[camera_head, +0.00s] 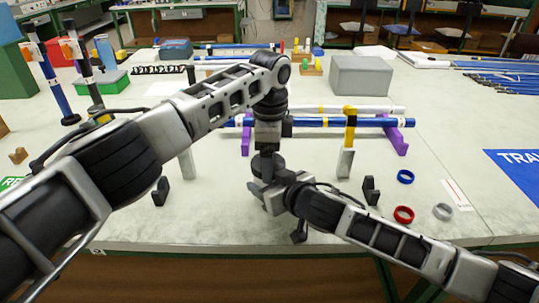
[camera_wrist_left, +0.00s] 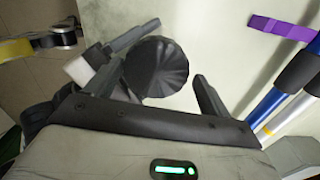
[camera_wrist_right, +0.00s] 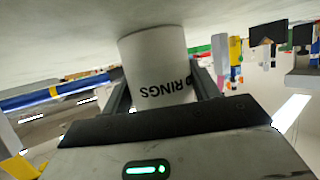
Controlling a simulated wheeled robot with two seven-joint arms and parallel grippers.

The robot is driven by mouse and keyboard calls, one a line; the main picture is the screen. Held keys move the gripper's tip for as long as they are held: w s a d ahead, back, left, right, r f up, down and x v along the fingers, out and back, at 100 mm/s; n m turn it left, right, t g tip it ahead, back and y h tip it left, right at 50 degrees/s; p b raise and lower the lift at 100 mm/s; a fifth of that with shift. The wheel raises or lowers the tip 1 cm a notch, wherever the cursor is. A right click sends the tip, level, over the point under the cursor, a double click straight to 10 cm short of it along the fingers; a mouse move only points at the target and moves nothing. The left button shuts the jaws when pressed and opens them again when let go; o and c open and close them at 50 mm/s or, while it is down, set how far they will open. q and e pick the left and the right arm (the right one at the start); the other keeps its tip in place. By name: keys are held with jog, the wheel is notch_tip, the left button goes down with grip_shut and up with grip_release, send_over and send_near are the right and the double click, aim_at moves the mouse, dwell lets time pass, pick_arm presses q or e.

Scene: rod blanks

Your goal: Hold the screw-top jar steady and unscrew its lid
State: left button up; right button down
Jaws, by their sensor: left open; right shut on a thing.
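The screw-top jar is a white cylinder (camera_wrist_right: 155,62) with dark lettering that reads RINGS, upside down in the right wrist view. My right gripper (camera_head: 268,192) is shut around its body near the table's front middle. In the left wrist view the dark, ribbed round lid (camera_wrist_left: 160,70) lies between the fingers of my left gripper (camera_head: 267,150). That gripper points down from above and is open, its fingers spread to either side of the lid. In the head view my grippers hide most of the jar, and I cannot tell how far the lid is turned.
A blue ring (camera_head: 405,176), a red ring (camera_head: 403,214) and a grey ring (camera_head: 442,211) lie to the right. Behind my grippers, a blue rod (camera_head: 345,122) rests on purple supports (camera_head: 397,137). A grey box (camera_head: 360,77) stands farther back. A blue mat (camera_head: 515,170) is at far right.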

pick_arm(q)
jog(key=shift+s+d+r, duration=0.1)
jog(key=shift+s+d, duration=0.1)
pick_arm(e)
jog(key=shift+w+d, duration=0.2)
pick_arm(q)
notch_tip(320, 180, up, 4)
jog(key=shift+r, duration=0.25)
jog(key=shift+c, duration=0.2)
pick_arm(e)
jog(key=shift+s, duration=0.1)
pick_arm(q)
notch_tip(320, 180, up, 3)
jog(key=m, duration=0.3)
jog(key=shift+w+a, duration=0.1)
jog(key=shift+a, duration=0.05)
pick_arm(e)
jog(key=shift+a, duration=0.1)
pick_arm(q)
jog(key=shift+m, duration=0.3)
notch_tip(320, 180, down, 8)
jog(key=shift+r, duration=0.1)
jog(key=c, duration=1)
jog(key=shift+w+r+n, duration=0.1)
jog(key=shift+w+n, duration=0.05)
jog(key=shift+n, duration=1.65)
jog(key=shift+c, duration=0.2)
pick_arm(e)
jog(key=shift+s+a, duration=0.15)
jog(key=shift+a, duration=0.05)
